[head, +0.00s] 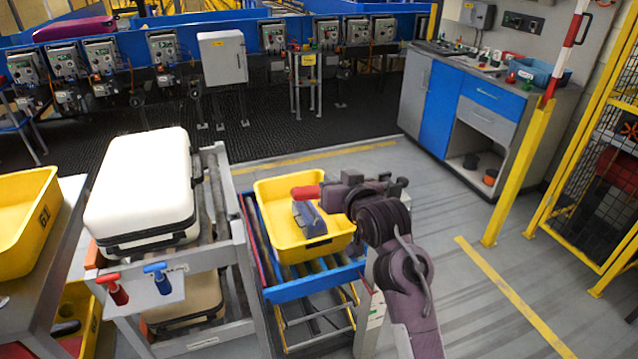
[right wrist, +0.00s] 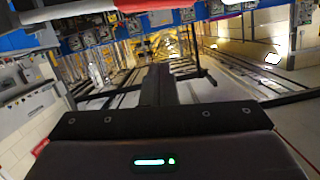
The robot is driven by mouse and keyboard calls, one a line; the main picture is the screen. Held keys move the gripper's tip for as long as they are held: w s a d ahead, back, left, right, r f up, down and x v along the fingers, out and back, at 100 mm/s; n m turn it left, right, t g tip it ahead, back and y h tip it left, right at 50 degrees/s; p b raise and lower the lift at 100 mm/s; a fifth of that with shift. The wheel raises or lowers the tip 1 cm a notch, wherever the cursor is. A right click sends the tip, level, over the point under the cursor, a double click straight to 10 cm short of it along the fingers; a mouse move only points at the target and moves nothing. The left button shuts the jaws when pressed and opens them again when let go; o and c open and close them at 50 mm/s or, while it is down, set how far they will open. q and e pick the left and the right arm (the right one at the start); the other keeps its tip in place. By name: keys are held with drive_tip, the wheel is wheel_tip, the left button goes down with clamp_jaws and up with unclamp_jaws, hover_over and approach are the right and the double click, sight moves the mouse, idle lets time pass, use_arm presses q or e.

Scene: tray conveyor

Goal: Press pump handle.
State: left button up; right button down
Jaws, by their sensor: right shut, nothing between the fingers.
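A red handle-like grip (head: 306,191) shows just left of my right gripper (head: 328,196), above the yellow tray (head: 262,215). The gripper is shut and empty. It is very close to the red grip; I cannot tell whether they touch. A red T-shaped handle (head: 112,289) and a blue T-shaped handle (head: 157,277) stand on the front of the grey cart. I cannot tell for sure which of these is the pump handle. In the right wrist view the shut fingers (right wrist: 163,85) point away, and a red strip (right wrist: 170,17) crosses the top. My left gripper is out of view.
The yellow tray sits on a roller conveyor (head: 320,285) with a blue-grey item (head: 309,218) in it. A white suitcase (head: 140,185) lies on the grey cart (head: 222,255) at left. A yellow post (head: 515,180) and cage stand at right. Floor is clear right of my arm.

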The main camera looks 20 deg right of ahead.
drive_tip(key=p+x, duration=0.2)
drive_tip(key=x, duration=0.5)
drive_tip(key=shift+w+r, duration=0.1)
drive_tip(key=shift+r, duration=0.05)
drive_tip(key=f, duration=0.2)
drive_tip(key=f+p, duration=0.1)
drive_tip(key=f, duration=0.1)
drive_tip(key=shift+s+a+f, duration=0.1)
drive_tip(key=shift+s+a, duration=0.15)
